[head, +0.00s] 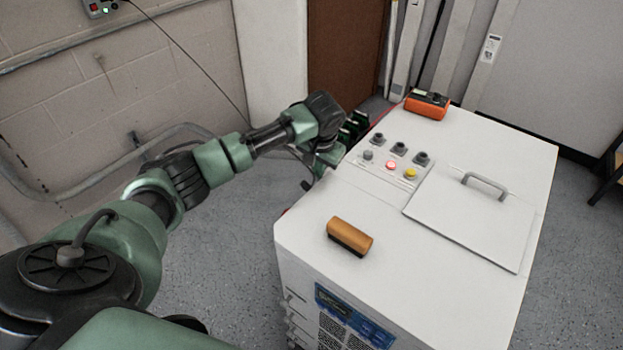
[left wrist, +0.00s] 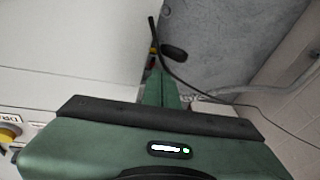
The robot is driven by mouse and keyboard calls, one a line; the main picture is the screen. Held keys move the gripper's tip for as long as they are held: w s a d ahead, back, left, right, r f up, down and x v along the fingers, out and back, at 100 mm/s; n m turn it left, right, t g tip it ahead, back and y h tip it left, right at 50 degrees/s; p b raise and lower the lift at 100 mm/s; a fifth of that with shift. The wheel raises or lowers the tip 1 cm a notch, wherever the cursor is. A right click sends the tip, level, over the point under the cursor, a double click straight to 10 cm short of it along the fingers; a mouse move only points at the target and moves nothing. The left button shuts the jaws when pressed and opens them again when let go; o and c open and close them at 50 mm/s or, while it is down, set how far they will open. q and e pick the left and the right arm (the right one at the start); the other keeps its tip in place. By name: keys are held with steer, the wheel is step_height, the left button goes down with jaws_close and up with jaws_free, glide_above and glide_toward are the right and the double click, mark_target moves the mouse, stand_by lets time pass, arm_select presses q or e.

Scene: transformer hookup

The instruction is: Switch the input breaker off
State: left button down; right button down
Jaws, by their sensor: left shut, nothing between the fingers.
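My left gripper (head: 322,160) is at the far left edge of the white transformer cabinet (head: 300,240), beside the row of buttons. It is shut with nothing visible between the fingers. In the left wrist view its green finger (left wrist: 162,88) points down along the cabinet's side. Close to the fingertip is a small yellow and red part (left wrist: 152,58), with a black rounded part (left wrist: 174,53) beside it. I cannot tell whether these belong to the input breaker. I cannot make out the breaker or its position. My right gripper is not in view.
The cabinet top has a red lit button (head: 391,165), a yellow button (head: 410,174), several dark sockets (head: 399,148) and a handled lid (head: 470,220). An orange meter (head: 426,104) and an orange-brown block (head: 349,237) lie on it. A pipe rail (head: 60,192) runs along the left wall.

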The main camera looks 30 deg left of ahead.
mark_target(310, 188)
arm_select(q)
steer(key=f, duration=0.1)
steer(key=a+f, duration=0.1)
steer(key=f, duration=0.1)
steer(key=a+f, duration=0.1)
steer(key=f, duration=0.1)
steer(key=shift+a+f, duration=0.1)
steer(key=shift+f, duration=0.05)
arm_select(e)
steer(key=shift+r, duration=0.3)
arm_select(q)
steer(key=shift+s+p, duration=0.1)
steer(key=shift+p, duration=0.2)
steer(key=shift+a+f+h+p, duration=0.1)
steer(key=shift+a+h+p, duration=0.25)
steer(key=shift+h, duration=0.15)
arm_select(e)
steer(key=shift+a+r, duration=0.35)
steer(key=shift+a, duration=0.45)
